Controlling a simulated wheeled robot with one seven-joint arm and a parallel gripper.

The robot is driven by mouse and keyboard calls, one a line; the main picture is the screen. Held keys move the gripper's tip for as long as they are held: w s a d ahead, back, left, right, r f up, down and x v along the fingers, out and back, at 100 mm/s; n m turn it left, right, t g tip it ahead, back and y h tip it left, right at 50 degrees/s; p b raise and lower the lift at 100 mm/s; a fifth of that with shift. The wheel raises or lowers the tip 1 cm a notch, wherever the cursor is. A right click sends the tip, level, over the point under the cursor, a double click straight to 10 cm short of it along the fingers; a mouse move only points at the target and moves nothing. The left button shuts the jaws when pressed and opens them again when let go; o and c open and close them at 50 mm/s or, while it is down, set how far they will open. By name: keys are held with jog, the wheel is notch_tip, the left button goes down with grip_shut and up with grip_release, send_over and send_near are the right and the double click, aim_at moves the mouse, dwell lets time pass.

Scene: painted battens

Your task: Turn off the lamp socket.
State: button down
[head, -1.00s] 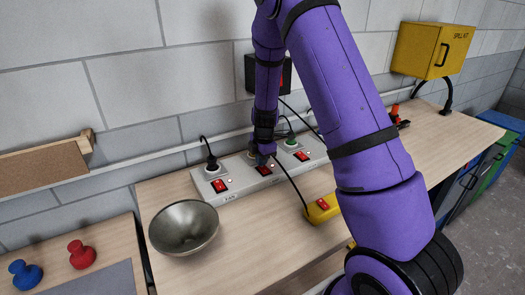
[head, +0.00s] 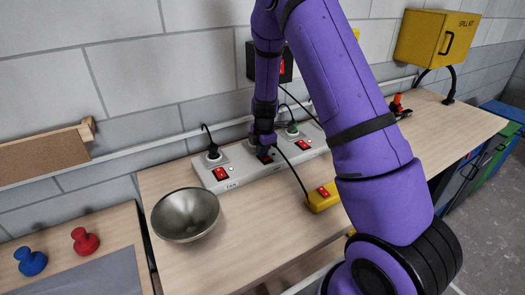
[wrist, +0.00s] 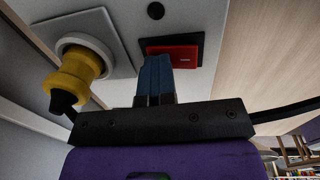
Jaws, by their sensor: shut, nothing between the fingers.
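A white power strip (head: 243,180) lies along the back of the workbench, with several sockets and red rocker switches. The left switch (head: 222,173) has a label reading FAN. The other labels are too small to read, so I cannot tell which one says lamp. My gripper (head: 265,156) is shut and empty, pointing down at the middle switch and mostly covering it in the head view. In the wrist view the blue fingers (wrist: 156,65) are at the left end of the red rocker (wrist: 176,56); contact is unclear. A yellow plug (wrist: 75,82) sits in the socket beside it. A small dark round spot (wrist: 156,11) is near the switch.
A metal bowl (head: 186,215) stands on the bench in front of the strip. A yellow block with a red switch (head: 323,196) lies to the right, partly behind my arm. Black (head: 213,153) and green (head: 292,130) plugs with cables stand up from the strip.

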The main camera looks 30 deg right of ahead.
jog(key=shift+s, duration=0.15)
jog(key=shift+s+r, duration=0.2)
jog(key=shift+s, duration=0.4)
notch_tip(320, 180, up, 14)
jog(key=w, duration=0.1)
jog(key=shift+w, duration=0.35)
dwell(0.5)
jog(key=s+a+r+m+t, duration=0.15)
jog(key=s+r+m, duration=0.25)
jog(key=s+r, duration=0.4)
jog(key=s+a+r+m+t, duration=0.1)
jog(key=s+a+r+m, duration=0.2)
jog(key=s+r+m, duration=0.35)
jog(key=s+a+r+m+t, duration=0.1)
jog(key=s+r+m, duration=0.1)
jog(key=s, duration=0.8)
jog(key=s+a+r+m, duration=0.2)
jog(key=s+m, duration=0.3)
jog(key=s, duration=0.5)
jog(key=shift+s+r+t, duration=0.3)
jog(key=shift+r+t, duration=0.05)
jog(key=shift+r, duration=0.35)
